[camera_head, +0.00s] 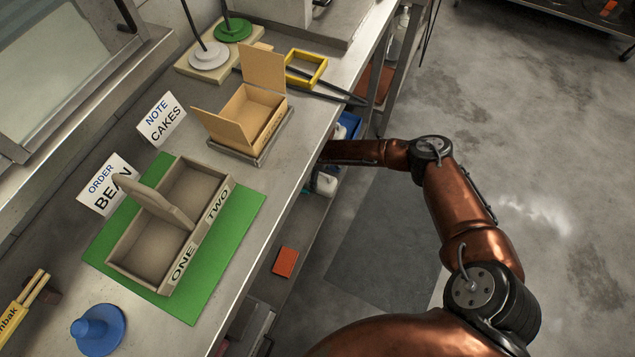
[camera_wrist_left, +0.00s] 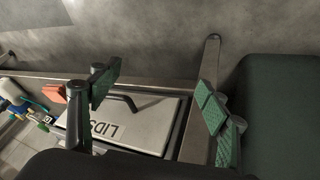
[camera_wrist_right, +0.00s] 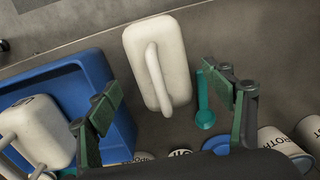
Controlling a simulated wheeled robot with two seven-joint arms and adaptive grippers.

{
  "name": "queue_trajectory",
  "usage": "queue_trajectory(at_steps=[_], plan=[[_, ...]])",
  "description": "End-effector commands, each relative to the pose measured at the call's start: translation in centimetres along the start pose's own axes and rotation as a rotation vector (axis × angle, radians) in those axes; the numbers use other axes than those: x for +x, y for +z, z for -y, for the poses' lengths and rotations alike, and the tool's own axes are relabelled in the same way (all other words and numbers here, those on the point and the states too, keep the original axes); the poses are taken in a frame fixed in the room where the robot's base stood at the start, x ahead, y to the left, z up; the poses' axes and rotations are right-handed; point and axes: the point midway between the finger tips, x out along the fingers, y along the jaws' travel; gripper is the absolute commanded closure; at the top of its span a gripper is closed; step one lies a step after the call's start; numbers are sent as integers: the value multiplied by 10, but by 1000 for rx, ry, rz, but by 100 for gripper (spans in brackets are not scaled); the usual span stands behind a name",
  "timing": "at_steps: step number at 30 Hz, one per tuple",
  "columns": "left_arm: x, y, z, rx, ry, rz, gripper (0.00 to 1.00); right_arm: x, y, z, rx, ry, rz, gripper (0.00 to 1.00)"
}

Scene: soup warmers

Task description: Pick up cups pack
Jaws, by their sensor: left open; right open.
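I cannot identify a cups pack in any view. My right arm reaches under the counter edge in the head view, and the counter hides its gripper there. In the right wrist view my right gripper (camera_wrist_right: 174,100) is open and empty. A white jug with a handle (camera_wrist_right: 172,55) lies beyond its fingers, with a teal scoop (camera_wrist_right: 204,105) to its right. My left gripper (camera_wrist_left: 158,90) is open in the left wrist view, with nothing held. A pale box marked LIDS (camera_wrist_left: 150,125) shows between and below its fingers. My left arm is not in the head view.
In the right wrist view, a blue crate (camera_wrist_right: 60,72) stands left with another white jug (camera_wrist_right: 38,128); several labelled cans (camera_wrist_right: 275,142) sit lower right. On the counter are a divided ONE/TWO box (camera_head: 148,252), an open cardboard box (camera_head: 250,112) and a blue knob-like object (camera_head: 98,330).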

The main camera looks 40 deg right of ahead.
Motion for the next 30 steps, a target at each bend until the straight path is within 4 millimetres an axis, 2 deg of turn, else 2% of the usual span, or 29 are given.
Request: queue_trajectory(at_steps=[4,12,24,30], plan=[[22,-1,-4,-13,20,-62,30,20,3,0,0,-1,6,25],[49,7,12,19,-6,-164,30,46,2,2,-1,-1,3,25],[51,6,15,29,-10,-196,30,48,-1,2,-3,0,-1,25],[52,7,15,29,-10,-195,30,48,-1,3,-3,0,-1,39]])
